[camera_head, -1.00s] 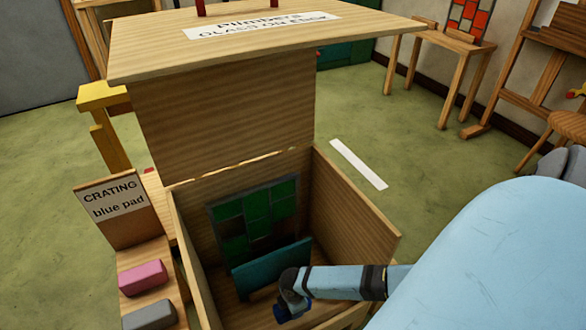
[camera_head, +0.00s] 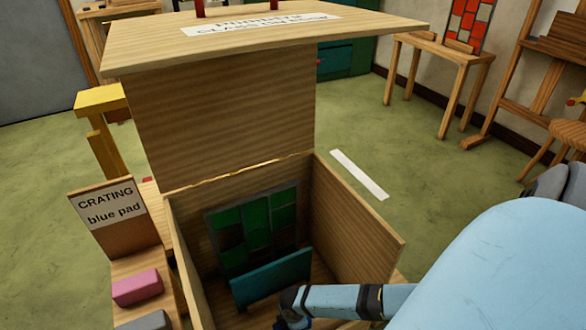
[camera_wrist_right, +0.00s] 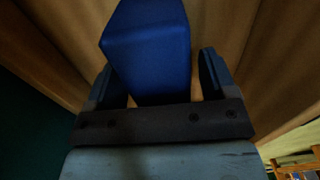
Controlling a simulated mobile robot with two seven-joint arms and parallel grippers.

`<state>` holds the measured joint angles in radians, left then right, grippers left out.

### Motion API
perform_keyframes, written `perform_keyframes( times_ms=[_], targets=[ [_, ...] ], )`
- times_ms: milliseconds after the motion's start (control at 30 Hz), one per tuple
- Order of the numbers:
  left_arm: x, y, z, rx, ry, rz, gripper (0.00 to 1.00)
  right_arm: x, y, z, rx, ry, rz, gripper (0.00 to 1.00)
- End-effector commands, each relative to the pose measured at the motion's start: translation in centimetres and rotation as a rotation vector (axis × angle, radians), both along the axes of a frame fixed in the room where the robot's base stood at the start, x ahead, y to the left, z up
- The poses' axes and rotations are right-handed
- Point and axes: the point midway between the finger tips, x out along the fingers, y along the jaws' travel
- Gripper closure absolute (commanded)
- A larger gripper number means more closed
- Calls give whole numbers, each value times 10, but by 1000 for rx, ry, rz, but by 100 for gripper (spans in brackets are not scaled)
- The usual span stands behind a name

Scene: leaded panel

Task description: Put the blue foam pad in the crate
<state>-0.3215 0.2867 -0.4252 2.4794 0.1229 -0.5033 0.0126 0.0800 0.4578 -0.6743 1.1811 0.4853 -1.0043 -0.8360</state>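The blue foam pad (camera_wrist_right: 150,45) lies between the fingers of my right gripper (camera_wrist_right: 157,68) in the right wrist view, slightly askew. Narrow gaps show beside it, so the fingers look open around it. The wooden crate (camera_head: 358,215) is open at the top in the head view. My right forearm reaches into it from the right, with the gripper (camera_head: 291,316) low inside near the front, cut by the bottom edge. The pad cannot be made out clearly there. Brown wooden surfaces surround the gripper in the wrist view. My left gripper is not in view.
A green leaded panel (camera_head: 255,228) stands against the crate's back wall, with a teal slab (camera_head: 271,278) before it. A tall board (camera_head: 225,120) rises behind. Left are a "CRATING blue pad" sign (camera_head: 112,208), a pink block (camera_head: 137,287) and a grey block (camera_head: 148,321).

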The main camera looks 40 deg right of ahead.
Motion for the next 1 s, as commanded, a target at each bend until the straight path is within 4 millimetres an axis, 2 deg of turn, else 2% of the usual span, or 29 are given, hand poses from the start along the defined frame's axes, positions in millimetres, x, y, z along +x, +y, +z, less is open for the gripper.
perform_keyframes(
  times_ms=[267,433,500,600,800,1000],
  targets=[
    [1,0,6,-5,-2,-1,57,0,-1,7,-1,0,0,22],
    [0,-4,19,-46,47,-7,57,0,-1,37,-1,-2,1,22],
    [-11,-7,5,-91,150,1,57,0,-1,54,-1,-2,0,22],
    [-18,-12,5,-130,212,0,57,0,-1,76,-1,-1,1,22],
    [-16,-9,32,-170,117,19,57,0,-1,109,-1,-1,0,22],
    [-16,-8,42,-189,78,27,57,0,0,123,0,0,0,22]
  ],
)
